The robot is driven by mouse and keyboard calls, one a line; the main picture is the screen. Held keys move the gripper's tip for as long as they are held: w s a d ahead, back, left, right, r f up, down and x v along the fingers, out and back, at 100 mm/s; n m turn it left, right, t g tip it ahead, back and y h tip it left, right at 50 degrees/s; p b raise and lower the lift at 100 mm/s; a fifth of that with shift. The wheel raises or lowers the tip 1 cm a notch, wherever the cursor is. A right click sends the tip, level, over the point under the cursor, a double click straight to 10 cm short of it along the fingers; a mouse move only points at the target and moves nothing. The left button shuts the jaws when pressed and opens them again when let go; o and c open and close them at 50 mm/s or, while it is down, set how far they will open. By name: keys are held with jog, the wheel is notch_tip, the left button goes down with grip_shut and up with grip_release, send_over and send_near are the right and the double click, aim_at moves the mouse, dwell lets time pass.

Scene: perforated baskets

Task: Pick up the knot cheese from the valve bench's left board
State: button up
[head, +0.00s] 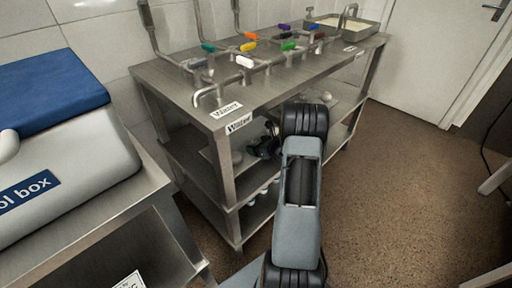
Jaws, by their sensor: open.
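The valve bench (180,84) is a steel table with pipes and coloured valve handles on top and shelves below. My gripper (262,148) is dark, open, and reaches in under the bench top just right of this lump. I see no contact. My arm hides part of the shelf.
Another pale lump (325,95) lies farther right on the middle shelf. Several pale items (262,190) sit on the lower shelf. A tool box (70,150) with a blue lid stands on a steel table at left. The brown floor (400,180) at right is clear.

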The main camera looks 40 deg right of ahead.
jog(key=shift+w+a+f, duration=0.1)
jog(key=shift+w+f, duration=0.05)
jog(key=shift+f, duration=0.2)
